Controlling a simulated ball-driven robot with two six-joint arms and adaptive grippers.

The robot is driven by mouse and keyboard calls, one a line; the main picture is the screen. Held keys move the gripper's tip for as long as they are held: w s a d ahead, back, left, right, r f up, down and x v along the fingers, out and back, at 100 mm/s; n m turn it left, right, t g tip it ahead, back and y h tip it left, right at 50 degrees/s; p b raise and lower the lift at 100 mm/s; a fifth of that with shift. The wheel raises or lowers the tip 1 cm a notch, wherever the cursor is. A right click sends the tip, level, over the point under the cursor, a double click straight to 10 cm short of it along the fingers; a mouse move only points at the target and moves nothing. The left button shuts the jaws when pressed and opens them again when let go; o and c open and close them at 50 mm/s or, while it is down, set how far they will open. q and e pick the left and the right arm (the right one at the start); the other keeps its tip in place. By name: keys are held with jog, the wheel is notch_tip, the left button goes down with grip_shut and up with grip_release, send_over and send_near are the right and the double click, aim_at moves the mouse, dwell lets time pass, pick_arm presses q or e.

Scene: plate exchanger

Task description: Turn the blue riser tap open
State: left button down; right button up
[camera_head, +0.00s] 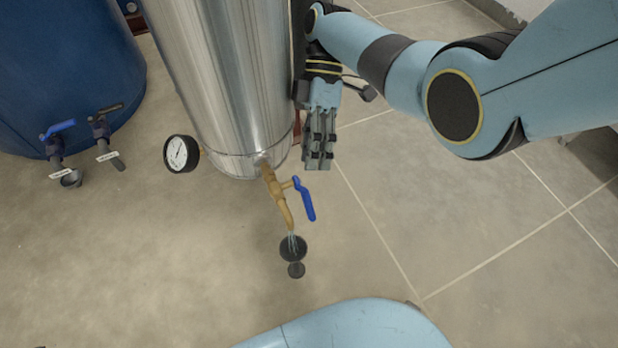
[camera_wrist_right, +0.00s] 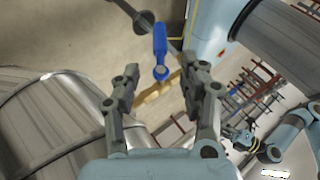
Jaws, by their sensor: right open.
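The brass tap (camera_head: 277,190) sticks out from the foot of the steel cylinder, with a blue lever handle (camera_head: 305,199) angled off to its right side. Thin streaks like water show at its spout, above a dark drain. My right gripper (camera_head: 318,164) is open and empty, beside the cylinder, above and right of the handle and apart from it. In the right wrist view the blue handle (camera_wrist_right: 160,48) shows beyond and between the open fingers (camera_wrist_right: 172,88), with brass behind it. A light-blue arm end (camera_wrist_right: 240,135), perhaps my left one, shows there too small to read.
A pressure gauge (camera_head: 181,154) sits left of the tap. A blue tank (camera_head: 62,65) at the far left carries two labelled taps, one with a blue lever (camera_head: 60,129) and one with a dark lever (camera_head: 108,110). Tiled floor right of the tap is clear.

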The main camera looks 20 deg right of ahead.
jog(key=v, duration=0.2)
jog(key=shift+w+d+r, duration=0.2)
jog(key=shift+r, duration=0.1)
